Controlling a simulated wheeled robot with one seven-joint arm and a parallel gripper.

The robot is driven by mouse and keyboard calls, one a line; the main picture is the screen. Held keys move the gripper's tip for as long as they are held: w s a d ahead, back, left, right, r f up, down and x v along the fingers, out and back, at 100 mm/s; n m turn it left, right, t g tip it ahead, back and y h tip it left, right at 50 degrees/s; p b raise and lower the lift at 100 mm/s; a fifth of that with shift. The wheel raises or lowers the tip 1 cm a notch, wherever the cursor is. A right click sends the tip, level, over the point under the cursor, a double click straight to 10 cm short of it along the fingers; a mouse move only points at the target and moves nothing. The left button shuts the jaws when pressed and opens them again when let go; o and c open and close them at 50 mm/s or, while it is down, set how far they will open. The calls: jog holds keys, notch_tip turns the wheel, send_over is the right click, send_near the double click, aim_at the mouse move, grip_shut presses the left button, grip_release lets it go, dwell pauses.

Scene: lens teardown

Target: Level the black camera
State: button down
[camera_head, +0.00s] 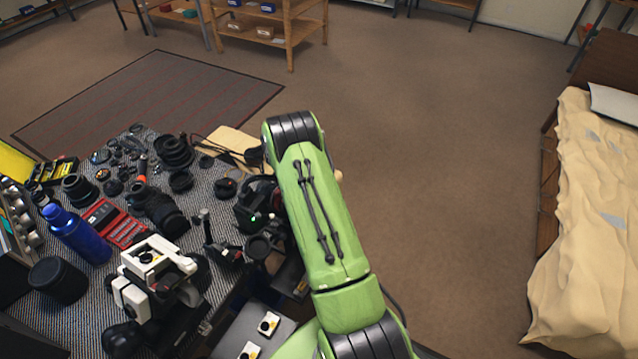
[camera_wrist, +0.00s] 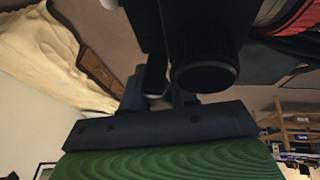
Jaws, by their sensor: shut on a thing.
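My gripper (camera_wrist: 160,92) shows in the wrist view as a dark bar with short fingers, above a green arm link. It is shut on a black camera, whose round lens barrel (camera_wrist: 204,72) faces the wrist view. The top of the camera runs out of that picture, so its tilt cannot be told there. In the head view my green arm hides most of the grip. Dark parts with a small green light (camera_head: 252,214) show at the arm's left side, over the table edge; I cannot separate camera from gripper there.
The striped table (camera_head: 110,270) is crowded with black lenses, a blue bottle (camera_head: 80,236), a red tool case (camera_head: 115,225) and a white-and-black device (camera_head: 150,270). A grey box (camera_head: 238,330) stands near the front. Open floor lies right, before a bed (camera_head: 590,210).

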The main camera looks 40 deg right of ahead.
jog(key=shift+s+a+f, duration=0.1)
jog(key=shift+a+f, duration=0.1)
jog(key=c, duration=1)
grip_release()
jog(key=shift+o, duration=0.2)
jog(key=shift+d+r, duration=0.1)
jog(key=shift+r, duration=0.1)
jog(key=p+v, duration=0.1)
jog(key=v, duration=1.4)
jog(key=shift+r, duration=0.25)
